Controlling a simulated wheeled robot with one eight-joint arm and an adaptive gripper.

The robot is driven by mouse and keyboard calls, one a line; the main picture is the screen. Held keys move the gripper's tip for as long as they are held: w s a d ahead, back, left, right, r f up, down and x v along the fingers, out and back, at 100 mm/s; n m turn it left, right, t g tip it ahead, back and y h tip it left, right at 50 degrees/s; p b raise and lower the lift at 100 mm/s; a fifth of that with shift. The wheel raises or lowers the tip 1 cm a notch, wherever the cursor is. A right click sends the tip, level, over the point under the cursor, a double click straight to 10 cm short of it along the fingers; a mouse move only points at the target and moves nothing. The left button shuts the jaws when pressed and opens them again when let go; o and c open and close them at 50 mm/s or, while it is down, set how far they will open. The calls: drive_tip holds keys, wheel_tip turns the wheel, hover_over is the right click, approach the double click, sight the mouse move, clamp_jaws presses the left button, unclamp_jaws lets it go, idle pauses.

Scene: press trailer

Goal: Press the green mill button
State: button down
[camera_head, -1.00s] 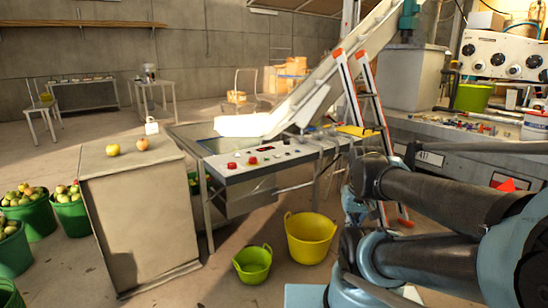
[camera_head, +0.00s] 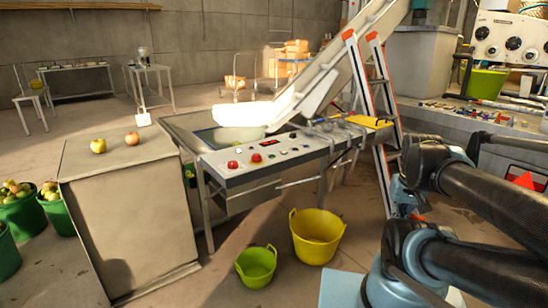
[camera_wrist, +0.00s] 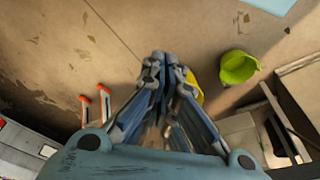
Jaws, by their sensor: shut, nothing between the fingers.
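The grey control panel (camera_head: 215,178) slopes along the front of the mill table in the head view. My gripper (camera_wrist: 160,62) is shut and empty in the wrist view, pointing down over the floor, apart from the panel. In the head view my arm is at the right and the fingertips cannot be made out.
A yellow tub (camera_head: 316,238) and a green tub (camera_head: 256,266) stand on the floor before the panel. A grey cabinet (camera_head: 135,215) with two apples stands left. A red-and-grey ladder (camera_head: 385,120) and the conveyor (camera_head: 335,70) rise behind. Open floor lies in front.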

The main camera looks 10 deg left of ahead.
drive_tip(key=w+a+r+n+t+h, duration=0.1)
drive_tip(key=w+a+r, duration=0.25)
drive_tip(key=w, duration=0.35)
drive_tip(key=w+a+r+n+t, duration=0.1)
drive_tip(key=w+a+r+n, duration=0.1)
drive_tip(key=w+r, duration=0.4)
wheel_tip(320, 180, up, 6)
drive_tip(key=n+t+y, duration=0.1)
drive_tip(key=n+t, duration=0.4)
drive_tip(key=n, duration=0.1)
hover_over(270, 155)
drive_tip(key=shift+s, duration=0.15)
drive_tip(key=shift+f, duration=0.2)
drive_tip(key=shift+f, duration=4.25)
drive_tip(key=shift+f, duration=0.15)
